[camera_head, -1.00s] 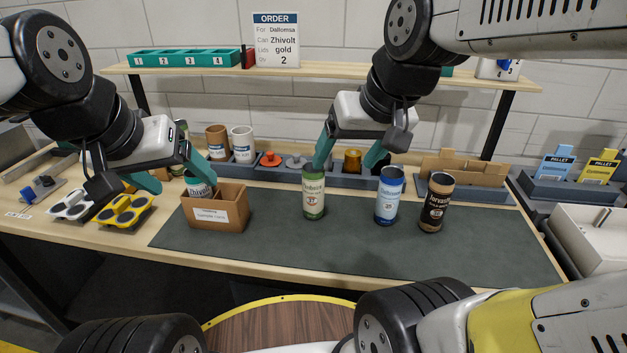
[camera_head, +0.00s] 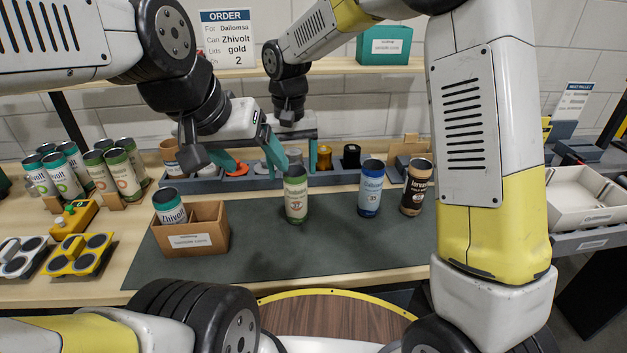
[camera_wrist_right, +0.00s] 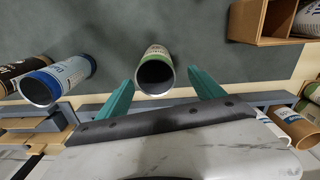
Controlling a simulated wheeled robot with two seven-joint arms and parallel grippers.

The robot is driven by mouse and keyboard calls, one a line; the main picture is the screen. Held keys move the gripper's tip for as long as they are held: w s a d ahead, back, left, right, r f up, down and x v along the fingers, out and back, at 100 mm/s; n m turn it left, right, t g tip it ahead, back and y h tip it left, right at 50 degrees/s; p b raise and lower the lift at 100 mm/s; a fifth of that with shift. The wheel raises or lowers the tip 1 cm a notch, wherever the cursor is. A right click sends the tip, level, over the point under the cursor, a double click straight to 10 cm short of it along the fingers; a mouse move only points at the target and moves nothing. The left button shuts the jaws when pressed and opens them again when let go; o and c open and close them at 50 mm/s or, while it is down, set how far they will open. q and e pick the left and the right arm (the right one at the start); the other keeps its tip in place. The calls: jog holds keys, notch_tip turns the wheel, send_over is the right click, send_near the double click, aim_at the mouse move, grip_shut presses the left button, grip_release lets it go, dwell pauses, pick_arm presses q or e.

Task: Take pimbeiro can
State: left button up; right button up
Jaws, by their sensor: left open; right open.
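A green can (camera_head: 296,196) with a cream label, apparently the pimbeiro can, stands upright on the dark mat; its lettering is too small to read surely. My right gripper (camera_head: 295,155) is behind it in the head view, partly hidden. In the right wrist view my open gripper (camera_wrist_right: 162,82) faces the can (camera_wrist_right: 156,70), which lies in line with the gap between the teal fingers. No grip on it shows. My left gripper (camera_head: 248,160) is open and empty, above the mat to the left of the can.
A blue can (camera_head: 370,190) and a dark brown can (camera_head: 416,188) stand to the right. A cardboard box (camera_head: 208,226) holding a Zhivolt can (camera_head: 169,208) is at the left. A grey lid rack (camera_head: 335,173) runs behind. The mat's front is clear.

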aim_at(296, 192)
jog(key=f, duration=0.6)
jog(key=shift+s+d+f, duration=0.25)
jog(key=shift+s+d, duration=0.1)
jog(key=shift+d, duration=0.05)
jog(key=shift+f, duration=0.55)
jog(key=c, duration=1.4)
jog(key=shift+r, duration=0.1)
